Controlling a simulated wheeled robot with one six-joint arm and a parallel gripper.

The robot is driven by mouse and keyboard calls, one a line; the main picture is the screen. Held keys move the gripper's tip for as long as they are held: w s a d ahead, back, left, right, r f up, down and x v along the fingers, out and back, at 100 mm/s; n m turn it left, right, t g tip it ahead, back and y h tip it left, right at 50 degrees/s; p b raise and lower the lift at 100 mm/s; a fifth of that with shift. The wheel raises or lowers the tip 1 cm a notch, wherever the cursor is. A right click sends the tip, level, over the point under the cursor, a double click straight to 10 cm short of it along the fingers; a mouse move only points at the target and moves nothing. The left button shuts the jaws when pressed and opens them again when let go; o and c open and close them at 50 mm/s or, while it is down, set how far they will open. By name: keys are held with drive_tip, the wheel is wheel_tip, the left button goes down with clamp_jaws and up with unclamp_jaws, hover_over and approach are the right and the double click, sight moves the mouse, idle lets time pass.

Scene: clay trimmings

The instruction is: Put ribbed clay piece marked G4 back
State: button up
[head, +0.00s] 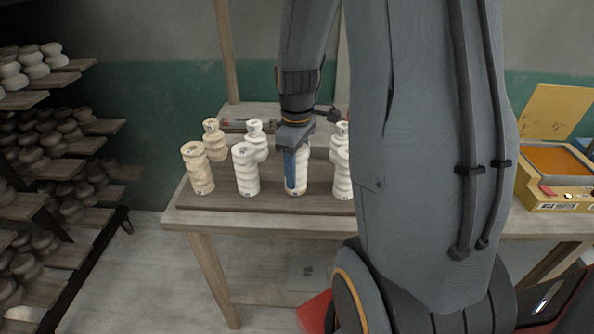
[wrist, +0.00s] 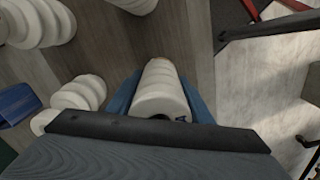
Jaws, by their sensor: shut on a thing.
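A ribbed clay piece (head: 297,184) stands on the wooden board (head: 272,202) on the table, in the front row. It is cream-white and looks upright, with a small mark near its foot that is too small to read. My gripper (head: 296,172) points down over it, its blue fingers around it. In the wrist view the ribbed piece (wrist: 161,92) lies between the two blue fingers (wrist: 160,100), with part of a dark mark at its near end. The gripper is shut on it. Its top is hidden behind the gripper in the head view.
Similar ribbed pieces stand close by: a front-row neighbour (head: 245,170) to the left, a tan one (head: 198,168) further left, and one (head: 341,172) to the right, partly behind my arm. A yellow box (head: 560,190) sits at the table's right. Racks (head: 60,150) stand left.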

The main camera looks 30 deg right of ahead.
drive_tip(key=shift+f, duration=0.35)
drive_tip(key=shift+f, duration=0.15)
drive_tip(key=o, duration=1.5)
wheel_tip(320, 180, up, 12)
drive_tip(key=b, duration=0.2)
drive_tip(key=shift+b, duration=0.35)
